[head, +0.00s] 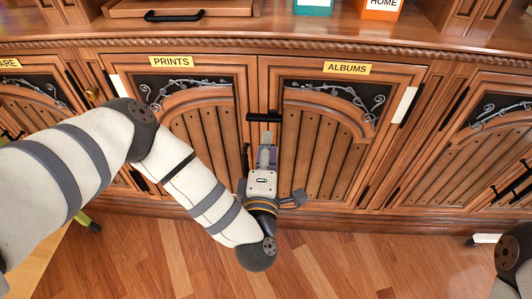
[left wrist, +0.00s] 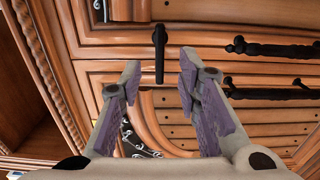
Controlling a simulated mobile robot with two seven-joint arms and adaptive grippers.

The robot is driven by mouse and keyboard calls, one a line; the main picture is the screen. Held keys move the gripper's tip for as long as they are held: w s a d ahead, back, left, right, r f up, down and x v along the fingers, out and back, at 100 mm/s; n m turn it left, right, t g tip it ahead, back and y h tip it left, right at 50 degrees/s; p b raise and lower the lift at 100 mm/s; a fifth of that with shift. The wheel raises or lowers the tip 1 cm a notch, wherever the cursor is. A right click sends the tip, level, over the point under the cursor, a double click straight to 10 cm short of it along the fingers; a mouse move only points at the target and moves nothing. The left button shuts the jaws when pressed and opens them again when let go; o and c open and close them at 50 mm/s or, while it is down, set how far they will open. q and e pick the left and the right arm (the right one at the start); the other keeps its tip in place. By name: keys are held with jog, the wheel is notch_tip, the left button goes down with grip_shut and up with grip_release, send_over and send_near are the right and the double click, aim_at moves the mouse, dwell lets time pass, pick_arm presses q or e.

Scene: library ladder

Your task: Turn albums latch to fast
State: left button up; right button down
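The albums door (head: 311,140) carries a yellow ALBUMS label (head: 347,68) and is closed. The black latch bar (head: 264,117) lies level at the upper inner edge of this door, across the seam with the prints door. My left gripper (head: 266,141) is just below and in front of the latch. In the left wrist view the same latch (left wrist: 159,52) stands upright in the turned picture, beyond and between the two fingertips (left wrist: 159,70). The fingers are apart with nothing between them, and contact with the latch is not seen. My right gripper is out of view.
The closed prints door (head: 190,120) is to the left. Dark door pulls (left wrist: 270,49) show in the left wrist view, beside the right finger. A drawer with a black handle (head: 175,16) is above. The wooden floor (head: 350,265) in front looks clear.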

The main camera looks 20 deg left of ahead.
pick_arm(q)
jog(key=shift+v, duration=1.7)
